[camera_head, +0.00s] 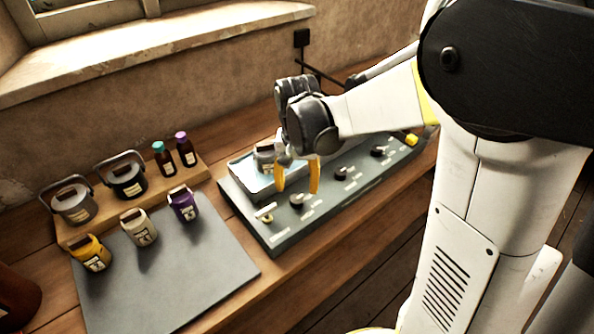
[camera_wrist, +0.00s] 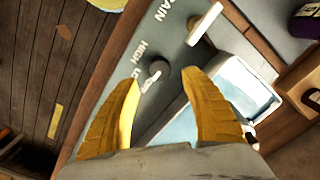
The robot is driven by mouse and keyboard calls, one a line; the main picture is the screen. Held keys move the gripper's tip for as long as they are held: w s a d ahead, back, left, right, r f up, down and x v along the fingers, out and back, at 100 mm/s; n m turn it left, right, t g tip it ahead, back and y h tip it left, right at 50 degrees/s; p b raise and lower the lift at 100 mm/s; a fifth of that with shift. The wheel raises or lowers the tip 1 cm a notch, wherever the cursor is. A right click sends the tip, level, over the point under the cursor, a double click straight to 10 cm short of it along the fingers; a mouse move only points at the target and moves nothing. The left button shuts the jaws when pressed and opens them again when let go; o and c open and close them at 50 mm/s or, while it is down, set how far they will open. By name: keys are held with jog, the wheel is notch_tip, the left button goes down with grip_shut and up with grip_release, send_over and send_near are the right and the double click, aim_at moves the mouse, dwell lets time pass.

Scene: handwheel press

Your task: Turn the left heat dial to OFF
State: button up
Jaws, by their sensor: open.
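The left heat dial (camera_head: 297,201) is a dark round knob with a pale pointer, on the front strip of the grey panel (camera_head: 262,237). In the wrist view the dial (camera_wrist: 160,69) lies just beyond and between my fingertips, apart from both as far as I can tell. Its pale pointer is turned towards the lettering side; HIGH and part of LOW are readable there.
A DRAIN lever (camera_wrist: 205,23) stands beside the dial. A blue-lined basin (camera_wrist: 245,85) lies behind it. More dials (camera_head: 342,173) sit to the right. Several small containers (camera_head: 140,228) stand on or behind the dark mat (camera_head: 190,290) at left.

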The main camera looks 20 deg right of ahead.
aim_at(298, 199)
notch_tip(298, 199, up, 7)
jog(key=shift+f, duration=0.15)
dwell(0.4)
jog(key=s+r+n+t, duration=0.2)
jog(key=s+t, duration=0.1)
jog(key=s, duration=0.3)
jog(key=s+r+n+t, duration=0.1)
jog(key=s+n+t, duration=0.2)
jog(key=s, duration=0.4)
jog(key=shift+r+t, duration=0.35)
jog(key=shift+t, duration=0.25)
